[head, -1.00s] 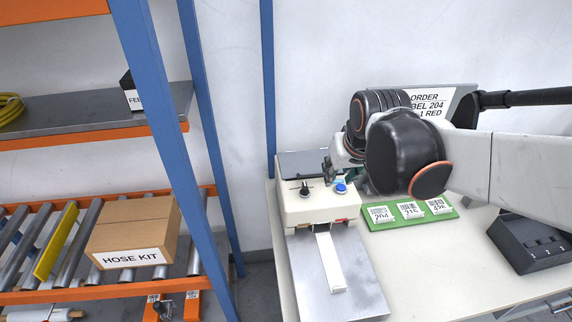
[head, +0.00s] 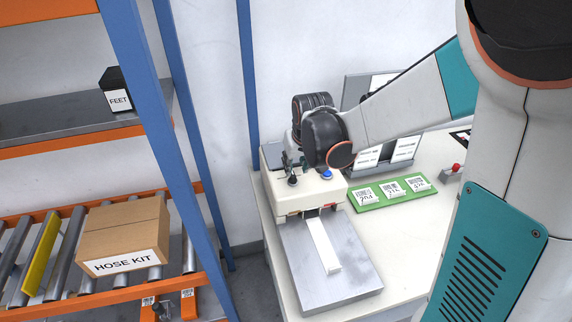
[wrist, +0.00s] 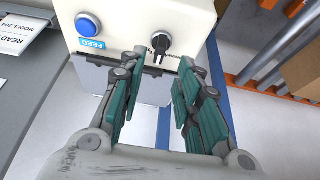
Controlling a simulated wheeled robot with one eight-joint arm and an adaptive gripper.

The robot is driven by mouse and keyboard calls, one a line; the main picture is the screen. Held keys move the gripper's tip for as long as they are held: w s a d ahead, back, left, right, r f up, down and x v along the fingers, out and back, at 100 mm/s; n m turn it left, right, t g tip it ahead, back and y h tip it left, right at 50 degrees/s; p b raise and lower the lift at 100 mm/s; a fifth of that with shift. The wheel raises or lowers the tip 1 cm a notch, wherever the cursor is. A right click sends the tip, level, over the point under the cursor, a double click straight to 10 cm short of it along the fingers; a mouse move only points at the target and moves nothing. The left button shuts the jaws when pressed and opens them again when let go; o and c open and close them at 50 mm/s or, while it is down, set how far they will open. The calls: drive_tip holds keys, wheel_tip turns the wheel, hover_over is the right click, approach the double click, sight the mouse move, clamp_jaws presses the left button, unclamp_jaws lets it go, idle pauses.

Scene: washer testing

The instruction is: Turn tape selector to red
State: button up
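The tape selector is a black knob (head: 292,180) on top of a cream tape machine (head: 318,192), left of a blue button (head: 327,175). In the wrist view the knob (wrist: 160,43) has its narrow handle pointing down the picture; the lettering beside it is partly hidden. My gripper (wrist: 161,66) is open, its teal fingers on either side of the knob's line and nothing between them. In the head view my gripper (head: 293,160) is just behind and above the knob. I cannot tell whether a fingertip touches it.
A white strip (head: 323,246) lies on the metal plate in front of the machine. A green tray (head: 400,193) with label cards stands to the right. A blue rack post (head: 248,80) rises close behind the machine's left side. A red button box (head: 452,172) sits farther right.

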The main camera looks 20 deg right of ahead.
sight(293, 174)
drive_tip(key=b+x, duration=0.1)
drive_tip(key=x, duration=0.6)
drive_tip(key=shift+r, duration=0.1)
drive_tip(key=shift+c, duration=0.2)
clamp_jaws()
